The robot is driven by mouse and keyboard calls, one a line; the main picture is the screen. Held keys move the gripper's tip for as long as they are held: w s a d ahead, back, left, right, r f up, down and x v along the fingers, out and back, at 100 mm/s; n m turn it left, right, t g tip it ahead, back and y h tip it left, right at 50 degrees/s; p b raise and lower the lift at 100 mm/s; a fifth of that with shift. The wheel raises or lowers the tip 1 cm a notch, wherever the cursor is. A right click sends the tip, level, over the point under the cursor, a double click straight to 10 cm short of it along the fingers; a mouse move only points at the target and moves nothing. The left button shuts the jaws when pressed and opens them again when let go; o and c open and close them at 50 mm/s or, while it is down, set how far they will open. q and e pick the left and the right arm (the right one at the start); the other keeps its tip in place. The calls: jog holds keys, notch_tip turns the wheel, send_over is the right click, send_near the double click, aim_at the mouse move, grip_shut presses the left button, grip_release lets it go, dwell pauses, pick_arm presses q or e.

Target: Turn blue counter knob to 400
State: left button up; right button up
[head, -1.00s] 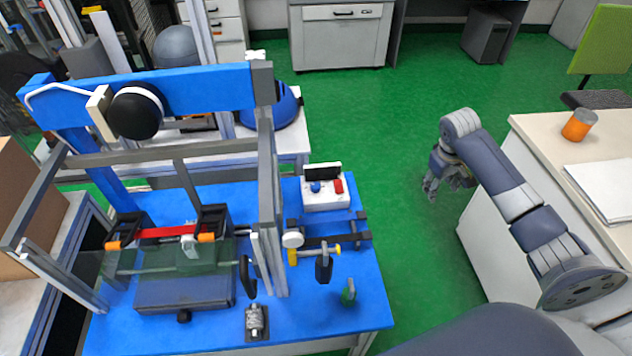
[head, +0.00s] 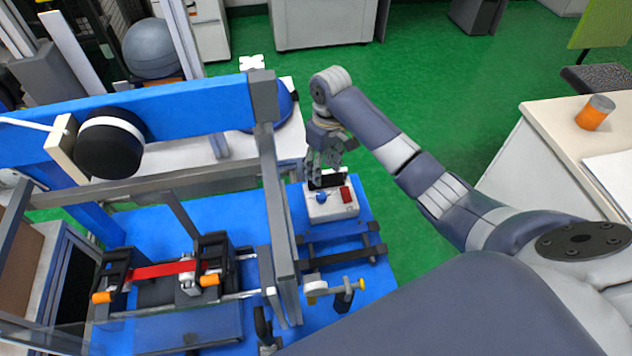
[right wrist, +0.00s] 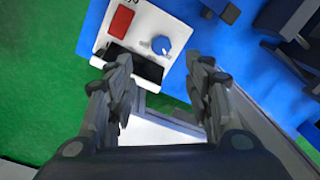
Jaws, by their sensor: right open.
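The blue counter knob (head: 321,196) sits on the top face of a small white counter box (head: 333,211) at the back right of the blue table. The box also carries a red button (head: 346,194) and a black display, whose digits I cannot read. My right gripper (head: 322,166) is open and empty above the back edge of the box. In the right wrist view the knob (right wrist: 161,45) lies ahead of the open fingers (right wrist: 160,100), apart from them and a little beyond the display (right wrist: 135,64). My left gripper is not in view.
The drop tower frame (head: 275,190) stands just left of the counter box. A white desk with an orange cup (head: 595,113) is at the right. Green floor lies between.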

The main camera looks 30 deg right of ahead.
send_over(322, 195)
notch_tip(322, 195, down, 6)
jog(key=shift+d+r, duration=0.1)
jog(key=shift+d, duration=0.05)
notch_tip(322, 195, down, 3)
jog(key=shift+r, duration=0.1)
jog(key=shift+f, duration=0.7)
jog(key=shift+c, duration=0.9)
jog(key=c, duration=0.9)
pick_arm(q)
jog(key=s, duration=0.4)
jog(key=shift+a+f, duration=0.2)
pick_arm(e)
jog(key=shift+r, duration=0.1)
